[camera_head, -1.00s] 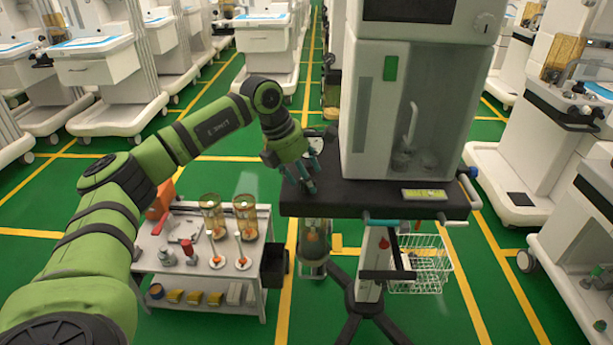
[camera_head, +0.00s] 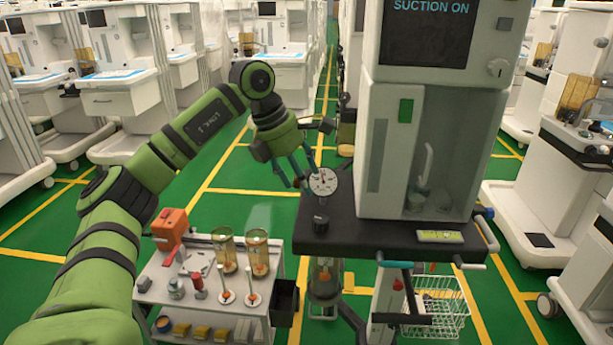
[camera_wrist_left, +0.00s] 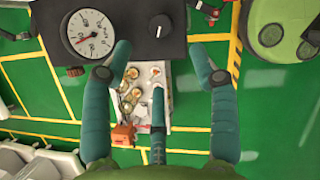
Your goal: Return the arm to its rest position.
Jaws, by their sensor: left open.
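My left arm (camera_head: 130,185) is green with black bands and comes in from the left, reaching over the small trolley. My left gripper (camera_head: 302,178) points down beside the round pressure gauge (camera_head: 323,182) on the suction cart's dark shelf. Its teal fingers are spread and empty. In the left wrist view the open fingers (camera_wrist_left: 163,75) are apart, with the gauge (camera_wrist_left: 89,33) to their left and a black knob (camera_wrist_left: 160,25) above. The knob also shows in the head view (camera_head: 320,221). My right gripper is not in view.
The suction cart (camera_head: 432,145) reads "SUCTION ON". A white trolley (camera_head: 205,310) holds two amber canisters (camera_head: 257,252) and an orange item (camera_head: 170,228). A wire basket (camera_head: 440,305) hangs at right. Other white carts (camera_head: 120,95) line the green floor, with open aisles between.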

